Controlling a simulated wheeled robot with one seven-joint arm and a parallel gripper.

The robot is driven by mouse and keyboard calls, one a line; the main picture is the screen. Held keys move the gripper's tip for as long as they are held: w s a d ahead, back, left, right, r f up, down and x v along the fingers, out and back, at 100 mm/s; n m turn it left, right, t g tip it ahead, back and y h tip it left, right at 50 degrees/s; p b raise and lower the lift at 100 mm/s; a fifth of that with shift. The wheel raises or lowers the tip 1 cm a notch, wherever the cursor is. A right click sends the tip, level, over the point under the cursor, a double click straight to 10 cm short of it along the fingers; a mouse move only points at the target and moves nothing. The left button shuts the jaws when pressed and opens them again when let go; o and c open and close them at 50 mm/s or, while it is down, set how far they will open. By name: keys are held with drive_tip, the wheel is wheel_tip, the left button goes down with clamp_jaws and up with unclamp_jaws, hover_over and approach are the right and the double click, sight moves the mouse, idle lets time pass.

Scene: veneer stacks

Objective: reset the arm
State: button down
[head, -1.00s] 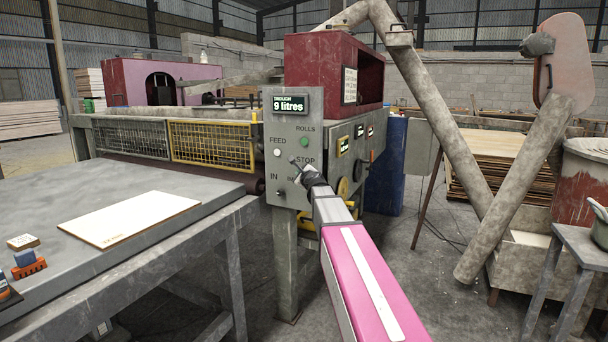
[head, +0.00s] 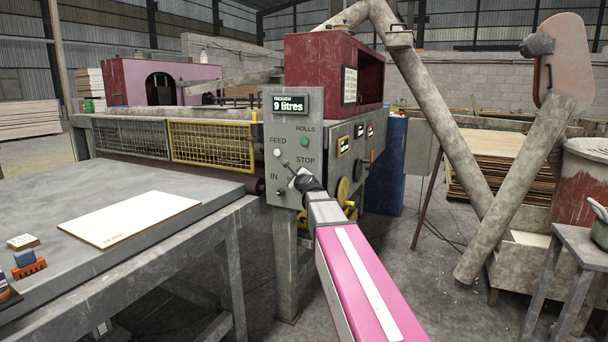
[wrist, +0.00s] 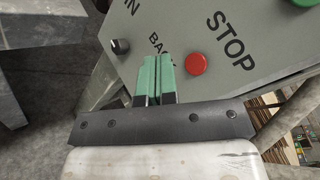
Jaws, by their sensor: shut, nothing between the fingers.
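My gripper (head: 291,170) is in front of the grey control panel (head: 291,105) of the machine in the head view, at the end of my pink and grey arm. In the wrist view its two green fingers (wrist: 153,82) are together with nothing between them. They point at the panel near the part-covered label "BAC", just left of the red button (wrist: 196,64) by the word STOP. I cannot tell whether the fingertips touch the panel. A black knob (wrist: 120,46) is to their left. In the head view my gripper hides the red button.
A grey table (head: 180,173) with a pale sheet (head: 130,218) stands at left. The yellow guard (head: 211,142) is left of the panel. A sloping pipe (head: 440,120) and a stool (head: 580,245) are at right. Open floor shows between machine and stool.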

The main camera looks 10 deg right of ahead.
idle(0.5)
drive_tip(key=s+a+f+n+g, duration=0.2)
drive_tip(key=s+f+n+g, duration=0.45)
drive_tip(key=f, duration=0.55)
drive_tip(key=s+a+f+n+g, duration=0.1)
drive_tip(key=s+f+n+g, duration=0.2)
drive_tip(key=s+f+n, duration=0.8)
drive_tip(key=s+d+f+n+g+h, duration=0.3)
drive_tip(key=s+f+n+g, duration=0.3)
drive_tip(key=s+f, duration=0.9)
drive_tip(key=s+d+g, duration=0.1)
drive_tip(key=s, duration=0.2)
drive_tip(key=shift+f+n, duration=0.15)
drive_tip(key=shift+n, duration=0.2)
drive_tip(key=shift+g, duration=0.25)
